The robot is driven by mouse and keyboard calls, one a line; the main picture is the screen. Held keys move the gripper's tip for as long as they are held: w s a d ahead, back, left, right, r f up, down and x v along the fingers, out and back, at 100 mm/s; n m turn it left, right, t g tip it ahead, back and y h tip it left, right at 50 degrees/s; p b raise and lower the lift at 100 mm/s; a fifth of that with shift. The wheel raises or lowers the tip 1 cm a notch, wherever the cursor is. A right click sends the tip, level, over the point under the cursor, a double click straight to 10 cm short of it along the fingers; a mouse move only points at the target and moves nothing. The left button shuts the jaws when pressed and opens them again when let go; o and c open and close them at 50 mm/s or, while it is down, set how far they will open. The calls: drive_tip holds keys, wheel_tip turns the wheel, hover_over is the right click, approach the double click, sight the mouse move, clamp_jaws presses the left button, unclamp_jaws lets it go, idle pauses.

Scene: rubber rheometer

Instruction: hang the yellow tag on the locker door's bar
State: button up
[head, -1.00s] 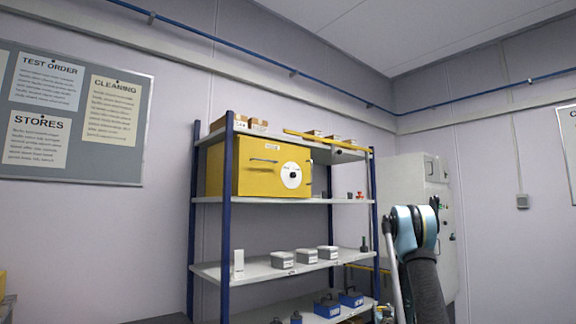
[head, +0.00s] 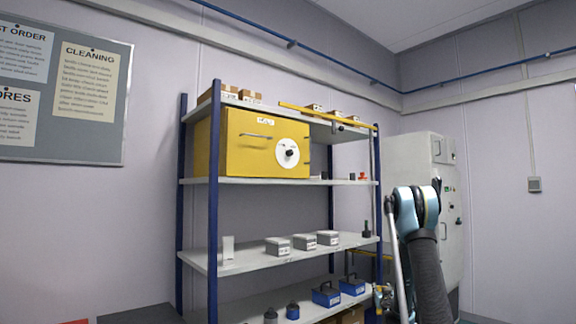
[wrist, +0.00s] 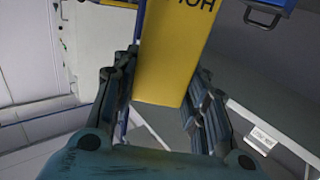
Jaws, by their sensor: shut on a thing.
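A yellow locker (head: 232,160) stands on an upper shelf in the head view. Its door carries a short horizontal bar (head: 257,136) at the upper left and a white dial (head: 291,153) at the right. In the wrist view the yellow tag (wrist: 165,60), with dark lettering upside down, is between the two dark fingers of my gripper (wrist: 160,88), which is shut on it. The tag's far end runs out of the top of the picture. In the head view my gripper is not clearly made out; it is low on the right, well away from the locker.
The rack (head: 213,225) has blue posts. Grey boxes (head: 304,241) stand on its middle shelf, blue weights (head: 326,295) on the lower one. A yellow beam (head: 320,114) lies along the top. A pale cabinet (head: 415,155) stands at right. A shelf label (wrist: 263,138) shows in the wrist view.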

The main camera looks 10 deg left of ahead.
drive_tip(key=shift+w, duration=0.25)
